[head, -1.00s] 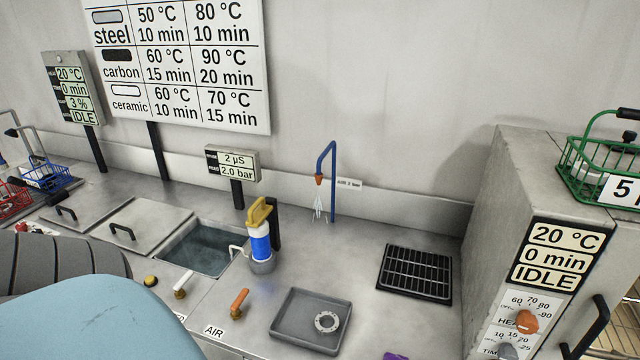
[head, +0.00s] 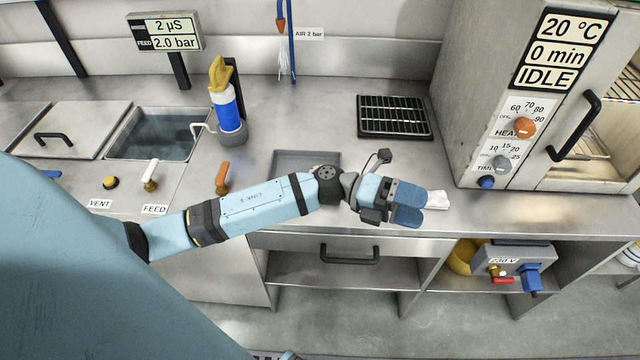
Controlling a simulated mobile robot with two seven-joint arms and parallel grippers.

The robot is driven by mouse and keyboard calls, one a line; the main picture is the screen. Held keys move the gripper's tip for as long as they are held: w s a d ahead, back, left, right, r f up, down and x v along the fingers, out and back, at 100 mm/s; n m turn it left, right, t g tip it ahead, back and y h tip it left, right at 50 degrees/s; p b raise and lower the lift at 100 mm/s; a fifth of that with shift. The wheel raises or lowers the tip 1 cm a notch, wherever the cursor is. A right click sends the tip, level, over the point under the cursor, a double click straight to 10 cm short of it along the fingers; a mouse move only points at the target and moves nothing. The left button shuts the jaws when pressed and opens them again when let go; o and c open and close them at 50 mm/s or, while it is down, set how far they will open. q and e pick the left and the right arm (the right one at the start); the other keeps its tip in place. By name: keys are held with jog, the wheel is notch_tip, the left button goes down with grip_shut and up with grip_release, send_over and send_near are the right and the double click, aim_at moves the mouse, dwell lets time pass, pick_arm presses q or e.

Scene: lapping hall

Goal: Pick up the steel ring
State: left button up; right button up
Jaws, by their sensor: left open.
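The steel ring is hidden now behind my left arm; one second ago it lay in the grey tray. Only the back part of that tray (head: 300,158) shows, above my forearm. My left gripper (head: 408,207) is open, with blue fingers pointing right, near the counter's front edge and to the right of the tray. I see nothing between its fingers. My right gripper is out of view.
A black rack (head: 394,117) lies behind my left gripper. A white cloth (head: 437,200) lies just right of the fingers. The oven (head: 480,100) stands at the right, a blue-and-white cartridge (head: 227,110) and a sink (head: 155,143) at the left.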

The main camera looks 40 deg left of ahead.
pick_arm(q)
jog(key=w+a+f+m+g+y+b, duration=0.35)
jog(key=f+m+y, duration=0.2)
jog(key=m, duration=0.25)
jog(key=w+a+m+y+b, duration=0.2)
jog(key=w+a+y+b, duration=0.15)
jog(key=a+y, duration=0.55)
jog(key=w+a+m+y+b, duration=0.15)
jog(key=w+a+y, duration=0.25)
jog(key=a, duration=1)
jog(key=shift+t+y, duration=0.25)
jog(key=f, duration=0.7)
jog(key=shift+a, duration=0.35)
jog(key=shift+w+f+b, duration=0.15)
jog(key=shift+f+b, duration=0.3)
jog(key=shift+f, duration=2.5)
jog(key=shift+r, duration=0.1)
jog(key=c, duration=1.1)
jog(key=shift+c, duration=0.2)
